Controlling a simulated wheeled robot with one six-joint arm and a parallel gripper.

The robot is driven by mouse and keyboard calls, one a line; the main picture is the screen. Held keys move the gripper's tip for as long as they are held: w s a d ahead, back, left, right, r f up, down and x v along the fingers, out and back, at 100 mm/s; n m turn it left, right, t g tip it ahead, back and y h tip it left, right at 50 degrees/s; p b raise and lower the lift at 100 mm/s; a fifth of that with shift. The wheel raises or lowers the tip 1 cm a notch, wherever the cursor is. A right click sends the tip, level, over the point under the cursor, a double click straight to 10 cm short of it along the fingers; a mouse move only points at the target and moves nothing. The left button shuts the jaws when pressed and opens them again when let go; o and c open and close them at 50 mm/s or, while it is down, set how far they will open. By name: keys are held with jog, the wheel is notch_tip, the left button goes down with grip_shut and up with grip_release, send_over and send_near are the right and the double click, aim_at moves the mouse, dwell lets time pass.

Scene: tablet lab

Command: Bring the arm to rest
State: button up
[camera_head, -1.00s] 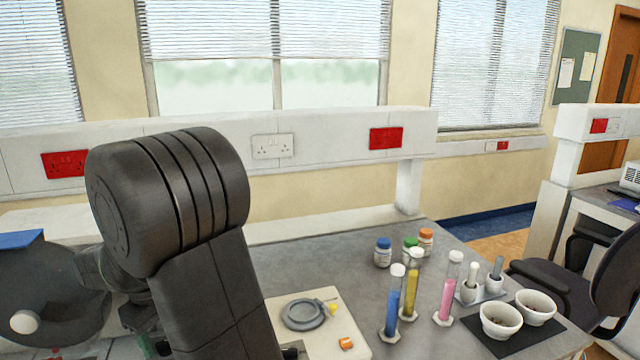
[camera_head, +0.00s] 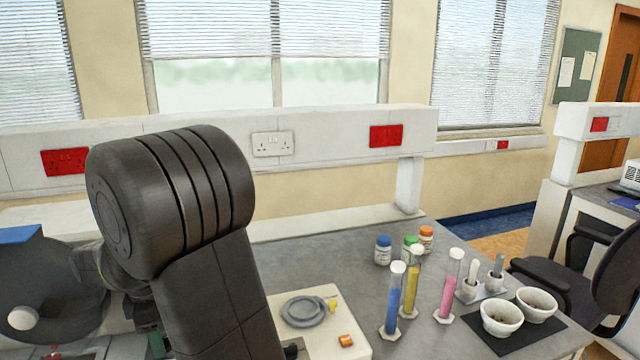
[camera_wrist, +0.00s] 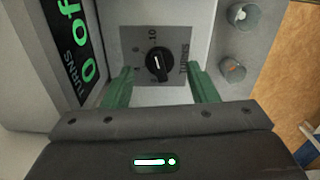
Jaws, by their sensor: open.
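In the wrist view my gripper (camera_wrist: 161,88) is open, with a green finger on each side and nothing held between them. Beyond the fingers is a black dial knob (camera_wrist: 159,64) on a grey plate marked "10" and "TURNS". The knob shows between the fingers, and I see a gap on both sides. In the head view my arm fills the left front, bent at a dark joint. The fingers are hidden or too unclear there.
In the wrist view a display (camera_wrist: 75,45) with green characters is at the left, and two round grey knobs (camera_wrist: 233,70) are at the right. In the head view several tubes (camera_head: 393,300), white bowls (camera_head: 502,318) and a pale board (camera_head: 325,325) with a grey ring stand on the bench right of my arm.

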jog(key=n, duration=0.5)
jog(key=shift+s+d+n+b, duration=0.1)
jog(key=shift+n+b, duration=0.2)
jog(key=shift+b, duration=0.1)
jog(key=shift+d, duration=0.1)
